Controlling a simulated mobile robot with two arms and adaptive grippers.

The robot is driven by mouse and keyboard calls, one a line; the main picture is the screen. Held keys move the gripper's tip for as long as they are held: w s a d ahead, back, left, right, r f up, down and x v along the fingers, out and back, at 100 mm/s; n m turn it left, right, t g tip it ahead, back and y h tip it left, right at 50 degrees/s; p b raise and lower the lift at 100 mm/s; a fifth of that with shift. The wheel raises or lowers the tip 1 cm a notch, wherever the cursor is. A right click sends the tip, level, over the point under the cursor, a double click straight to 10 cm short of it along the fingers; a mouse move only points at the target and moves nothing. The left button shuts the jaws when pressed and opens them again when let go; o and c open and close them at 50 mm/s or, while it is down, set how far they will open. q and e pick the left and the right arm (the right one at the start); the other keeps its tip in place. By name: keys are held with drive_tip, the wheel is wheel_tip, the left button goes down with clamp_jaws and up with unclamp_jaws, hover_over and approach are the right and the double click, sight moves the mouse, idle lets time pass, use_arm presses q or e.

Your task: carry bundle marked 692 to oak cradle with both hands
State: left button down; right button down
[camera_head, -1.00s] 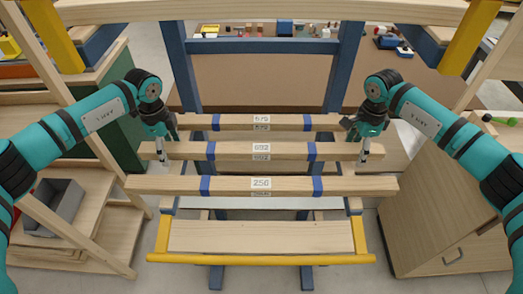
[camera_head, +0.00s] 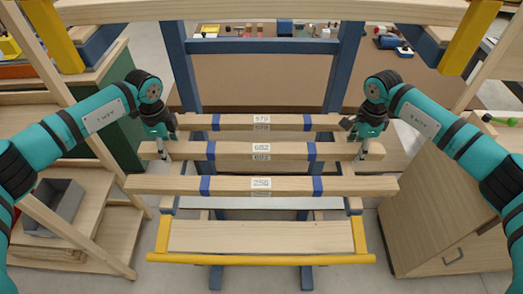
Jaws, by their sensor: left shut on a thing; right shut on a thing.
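The bundle marked 692 (camera_head: 235,151) is a long pale wooden bar with two blue bands and a white label at its middle. It lies level between two similar bars. My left gripper (camera_head: 162,152) is shut on its left end. My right gripper (camera_head: 363,153) is shut on its right end. The fingertips are small here and partly hidden by the wood. I cannot tell which part is the oak cradle; a wooden board with a yellow front rail (camera_head: 260,237) lies low in front.
A bar marked 250 (camera_head: 230,185) lies nearer and one marked 679 (camera_head: 235,122) lies farther, both close to the held bundle. Blue uprights (camera_head: 181,65) stand behind. A wooden cabinet (camera_head: 440,210) is at right, wooden shelves with a grey bin (camera_head: 62,200) at left.

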use_arm(q)
drive_tip(key=shift+w+r, duration=0.1)
drive_tip(key=shift+r, duration=0.1)
use_arm(e)
drive_tip(key=shift+w+r, duration=0.1)
drive_tip(key=shift+r, duration=0.15)
